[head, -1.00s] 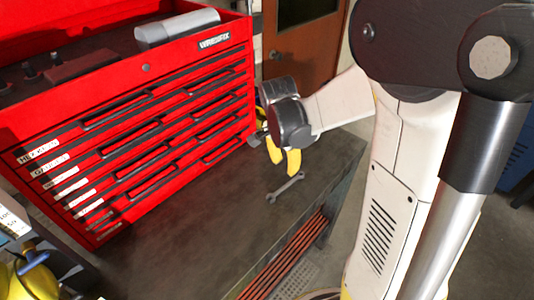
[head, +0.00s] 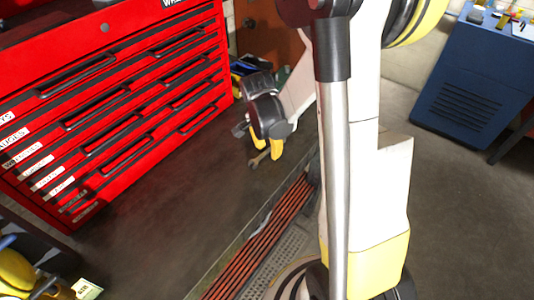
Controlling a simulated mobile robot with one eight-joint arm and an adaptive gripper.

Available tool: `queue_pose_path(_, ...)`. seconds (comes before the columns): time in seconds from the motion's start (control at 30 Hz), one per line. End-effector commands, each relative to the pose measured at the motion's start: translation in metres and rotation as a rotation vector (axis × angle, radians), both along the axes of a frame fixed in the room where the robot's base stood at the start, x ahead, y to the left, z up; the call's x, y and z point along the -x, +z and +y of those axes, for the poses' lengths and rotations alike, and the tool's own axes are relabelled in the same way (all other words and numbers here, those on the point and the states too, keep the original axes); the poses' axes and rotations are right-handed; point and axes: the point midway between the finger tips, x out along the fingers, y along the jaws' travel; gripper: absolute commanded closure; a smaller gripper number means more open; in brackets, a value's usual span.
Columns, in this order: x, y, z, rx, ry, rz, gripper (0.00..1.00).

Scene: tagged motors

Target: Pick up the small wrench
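The small wrench (head: 258,160) is a thin grey metal tool on the dark workbench top, close to the bench's right edge. Only a short part of it shows, just below and left of my gripper's fingers. My gripper (head: 267,151) has yellow fingers that point down, with a gap between them. It is low over the bench, right at the wrench. I cannot tell whether the fingers touch the wrench, and part of it is hidden behind them.
A red tool chest (head: 120,110) with several drawers stands on the bench at left. Yellow items lie at the lower left. A blue cabinet (head: 468,95) stands on the floor at right. The bench top (head: 160,200) in front of the chest is clear.

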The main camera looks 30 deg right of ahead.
Motion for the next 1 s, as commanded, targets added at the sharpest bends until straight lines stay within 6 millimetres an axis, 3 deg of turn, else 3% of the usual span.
queue_pose_path(0.03,0.0,0.001,0.0,0.0,0.0,0.0,0.62)
queue_pose_path(0.07,0.0,0.001,0.0,0.0,0.0,0.0,0.7)
queue_pose_path(0.17,0.0,0.001,0.0,0.0,0.0,0.0,1.0)
queue_pose_path(0.73,0.0,0.004,0.0,0.0,0.0,0.0,1.0)
queue_pose_path(0.87,0.001,0.017,0.0,0.0,0.0,0.0,1.0)
queue_pose_path(1.0,0.001,0.043,0.0,0.0,0.0,0.0,1.0)
